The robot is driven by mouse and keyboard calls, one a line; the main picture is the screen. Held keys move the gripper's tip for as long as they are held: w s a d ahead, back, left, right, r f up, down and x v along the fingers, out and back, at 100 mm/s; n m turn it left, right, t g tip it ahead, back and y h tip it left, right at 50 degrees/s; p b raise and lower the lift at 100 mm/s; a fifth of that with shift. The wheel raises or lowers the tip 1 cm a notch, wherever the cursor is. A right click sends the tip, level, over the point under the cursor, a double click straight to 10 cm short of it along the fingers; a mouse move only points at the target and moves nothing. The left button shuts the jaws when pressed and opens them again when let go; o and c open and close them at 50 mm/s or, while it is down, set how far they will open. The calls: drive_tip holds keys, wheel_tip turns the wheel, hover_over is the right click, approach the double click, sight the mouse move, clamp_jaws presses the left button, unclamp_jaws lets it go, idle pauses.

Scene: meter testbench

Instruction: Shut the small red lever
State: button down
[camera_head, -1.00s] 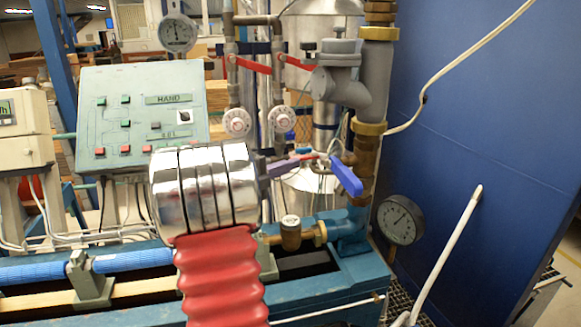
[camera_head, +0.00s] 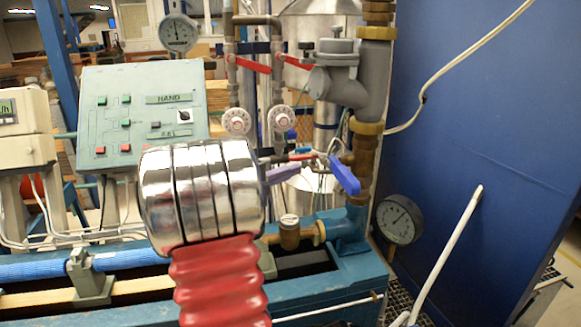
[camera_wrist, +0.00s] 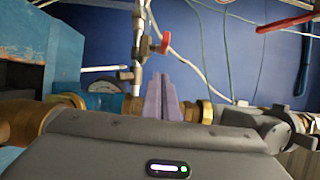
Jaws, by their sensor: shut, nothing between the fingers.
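The small red lever (camera_wrist: 160,44) sits on a thin upright pipe in the wrist view, just beyond and above my fingertips. In the head view a small red piece (camera_head: 302,157) shows just behind my fingers, partly crowded by pipework. My gripper (camera_head: 295,168) has purple fingers, shut together and empty, pointing right toward the valve fittings. The fingers also show in the wrist view (camera_wrist: 160,78), below the lever with a small apparent gap. Whether they touch the lever is unclear.
A blue lever (camera_head: 344,175) hangs right of my fingers. Two larger red levers (camera_head: 252,64) (camera_head: 297,63) sit above on the pipes. Brass and grey pipework (camera_head: 368,130) stands close on the right. A gauge (camera_head: 400,220) is lower right, and a control panel (camera_head: 142,115) is left.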

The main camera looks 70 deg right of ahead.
drive_tip(key=w+d+v, duration=0.1)
drive_tip(key=v, duration=0.8)
drive_tip(key=shift+w, duration=0.4)
drive_tip(key=shift+a, duration=0.1)
drive_tip(key=w+a+f+m+t+y, duration=0.2)
drive_tip(key=a+m+t+y, duration=0.3)
drive_tip(key=a, duration=1.3)
drive_tip(key=w+a+f+m+t+y, duration=0.2)
drive_tip(key=a+m+t+y, duration=0.3)
drive_tip(key=a+m, duration=0.9)
drive_tip(key=w+a+f+m+t+y, duration=0.1)
drive_tip(key=a+f+m+t+y, duration=0.2)
drive_tip(key=a, duration=1.8)
drive_tip(key=m+t+y, duration=0.1)
drive_tip(key=m+t, duration=0.2)
drive_tip(key=m, duration=0.4)
drive_tip(key=shift+w+a+f+y, duration=0.3)
drive_tip(key=shift+w+y, duration=0.1)
